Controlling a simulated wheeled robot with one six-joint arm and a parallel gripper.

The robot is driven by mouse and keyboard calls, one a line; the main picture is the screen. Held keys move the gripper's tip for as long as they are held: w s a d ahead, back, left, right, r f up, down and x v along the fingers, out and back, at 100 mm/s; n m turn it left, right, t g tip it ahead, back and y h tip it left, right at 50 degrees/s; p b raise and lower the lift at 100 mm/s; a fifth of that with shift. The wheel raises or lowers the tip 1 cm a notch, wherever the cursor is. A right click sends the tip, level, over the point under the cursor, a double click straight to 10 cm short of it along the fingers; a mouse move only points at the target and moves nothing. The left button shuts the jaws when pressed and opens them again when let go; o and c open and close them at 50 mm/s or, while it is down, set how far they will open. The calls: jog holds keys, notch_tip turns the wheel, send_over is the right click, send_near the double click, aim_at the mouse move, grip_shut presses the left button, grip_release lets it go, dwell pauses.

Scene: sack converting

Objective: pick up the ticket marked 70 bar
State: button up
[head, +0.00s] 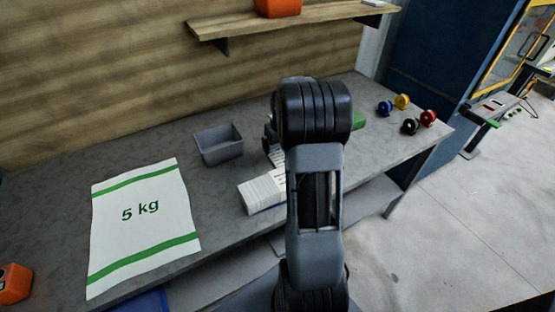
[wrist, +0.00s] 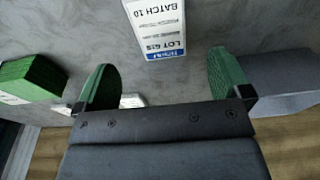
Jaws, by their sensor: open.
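No ticket with a readable 70 bar mark shows in either view. My gripper (wrist: 162,68) is open, with green pads and nothing between them, above the grey bench in the wrist view. A white block or stack printed LOT 615 BATCH 10 (wrist: 163,24) lies beyond the fingertips. A small white piece with faint print (wrist: 131,101) is partly hidden behind the gripper's left finger and body; its marking cannot be read. In the head view my arm hides most of the gripper and the bench under it.
A grey bin (head: 219,145) stands left of my arm, near a white stack (head: 262,192). A green block (wrist: 30,77) lies at the wrist view's left. A 5 kg sack (head: 140,212) lies flat at left. Coloured knobs (head: 410,126) sit at the right end. A shelf (head: 290,26) hangs above.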

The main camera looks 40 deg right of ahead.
aim_at(278, 157)
jog(key=shift+w+f, duration=0.2)
jog(key=shift+f, duration=1.35)
jog(key=shift+w+f, duration=0.15)
jog(key=shift+f, duration=1.4)
jog(key=c, duration=1)
